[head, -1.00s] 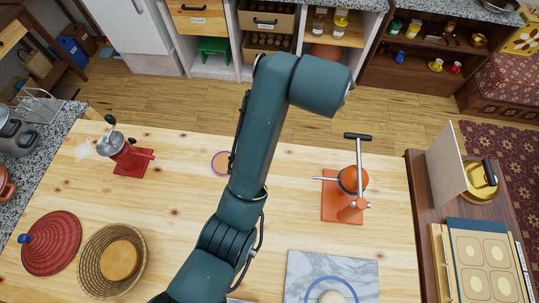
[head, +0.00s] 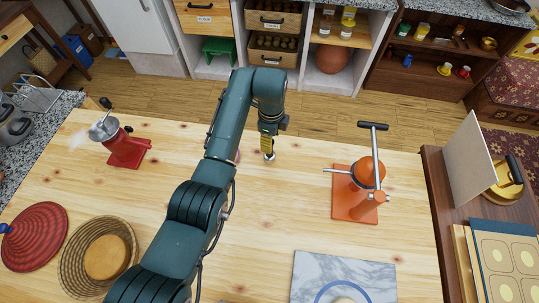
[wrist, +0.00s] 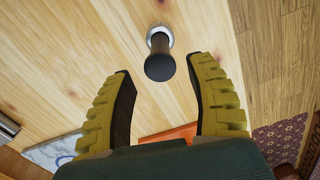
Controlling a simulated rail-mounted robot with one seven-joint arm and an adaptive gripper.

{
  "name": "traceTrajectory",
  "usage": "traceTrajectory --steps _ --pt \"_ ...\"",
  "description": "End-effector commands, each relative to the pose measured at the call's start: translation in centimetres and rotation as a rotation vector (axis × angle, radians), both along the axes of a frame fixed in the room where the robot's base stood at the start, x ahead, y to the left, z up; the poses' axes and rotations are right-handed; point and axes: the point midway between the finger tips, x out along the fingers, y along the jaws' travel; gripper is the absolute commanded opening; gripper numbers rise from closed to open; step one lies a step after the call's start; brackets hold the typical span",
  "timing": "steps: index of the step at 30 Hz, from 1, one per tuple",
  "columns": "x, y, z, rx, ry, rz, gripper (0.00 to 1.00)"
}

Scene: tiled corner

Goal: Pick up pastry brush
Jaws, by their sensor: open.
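In the wrist view a dark upright handle (wrist: 160,62) with a pale, shiny round lower end stands on the wooden table. It may be the pastry brush; bristles are not visible. My gripper (wrist: 163,70) has its two yellow fingers apart, with the handle's end between and slightly beyond the tips. I see no finger touching it. In the head view my gripper (head: 268,148) points down over the table's far side, and a small pale end (head: 269,157) shows just under the fingers.
An orange press (head: 365,180) with a tall black T-handle stands right of my gripper. A red grinder (head: 126,150), a wicker basket (head: 72,270) and a red woven lid (head: 35,238) are on the left. A marble board (head: 350,272) lies at the front.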

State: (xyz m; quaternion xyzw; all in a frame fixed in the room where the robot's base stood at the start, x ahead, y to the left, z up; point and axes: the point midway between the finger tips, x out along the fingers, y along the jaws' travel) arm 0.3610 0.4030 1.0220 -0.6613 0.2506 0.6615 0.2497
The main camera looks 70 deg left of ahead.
Motion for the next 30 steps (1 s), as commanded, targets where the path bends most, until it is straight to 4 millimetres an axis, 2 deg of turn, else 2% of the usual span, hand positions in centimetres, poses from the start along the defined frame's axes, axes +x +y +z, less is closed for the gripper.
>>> traceTrajectory --steps 10,18,20,27,30 --pt "-0.3 0.4 -5.1 -0.001 0.001 0.001 0.56" --pt "-0.3 0.4 -5.5 0.001 -0.001 0.001 0.56" --pt "-0.3 0.4 -5.5 0.001 -0.001 0.001 0.47" --pt "-0.3 0.4 -5.5 0.001 -0.001 0.001 0.01" --pt "-0.3 0.4 -5.5 0.001 -0.001 0.001 0.00"
